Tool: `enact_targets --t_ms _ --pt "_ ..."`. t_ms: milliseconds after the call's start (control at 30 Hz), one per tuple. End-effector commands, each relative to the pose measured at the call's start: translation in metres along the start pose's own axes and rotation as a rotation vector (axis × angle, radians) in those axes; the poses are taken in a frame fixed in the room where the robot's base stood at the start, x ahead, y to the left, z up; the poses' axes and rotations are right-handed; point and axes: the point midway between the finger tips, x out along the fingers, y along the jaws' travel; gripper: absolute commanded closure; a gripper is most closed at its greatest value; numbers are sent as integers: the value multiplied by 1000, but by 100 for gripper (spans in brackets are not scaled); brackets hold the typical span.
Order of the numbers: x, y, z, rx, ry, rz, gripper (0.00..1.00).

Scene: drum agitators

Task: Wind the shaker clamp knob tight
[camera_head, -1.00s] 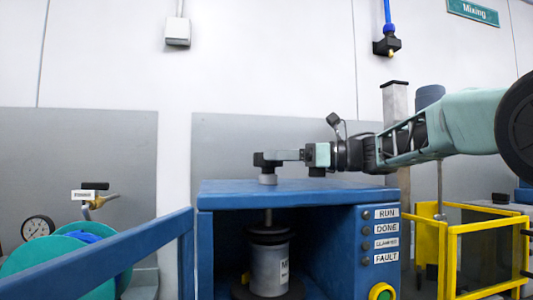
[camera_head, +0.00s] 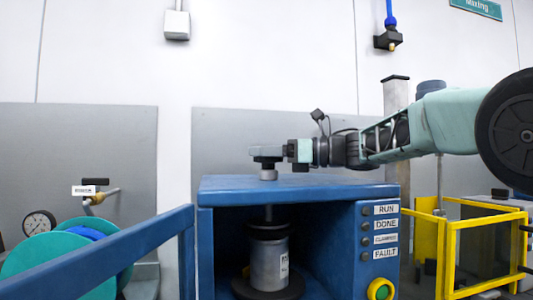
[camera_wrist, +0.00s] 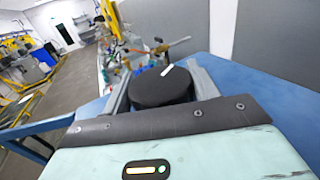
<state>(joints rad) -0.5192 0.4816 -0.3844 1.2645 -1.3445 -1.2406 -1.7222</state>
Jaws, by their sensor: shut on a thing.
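The shaker clamp knob is a round black cap (camera_wrist: 160,88) with a white mark on its top, in the wrist view. In the head view it sits above a grey collar (camera_head: 268,174) on top of the blue shaker cabinet (camera_head: 300,187). My gripper (camera_head: 266,154) reaches in from the right and is shut on the knob, with one finger on either side of it in the wrist view (camera_wrist: 160,86). Inside the cabinet a rod runs down to a black clamp disc (camera_head: 268,225) over a grey can (camera_head: 267,262).
The cabinet's panel has RUN, DONE, CLAMPED and FAULT lamps, all dark, and a green button (camera_head: 381,291) with a yellow ring. A blue rail (camera_head: 120,250) crosses at lower left. A yellow frame (camera_head: 480,222) stands at right.

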Motion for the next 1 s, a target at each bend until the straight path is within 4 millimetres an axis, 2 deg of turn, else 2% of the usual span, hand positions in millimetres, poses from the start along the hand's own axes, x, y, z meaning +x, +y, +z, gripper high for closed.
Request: enact_targets --t_ms 367,1000 --pt "0 1 -7 -2 -3 -156 63" --pt "0 -1 -1 0 1 -705 64"
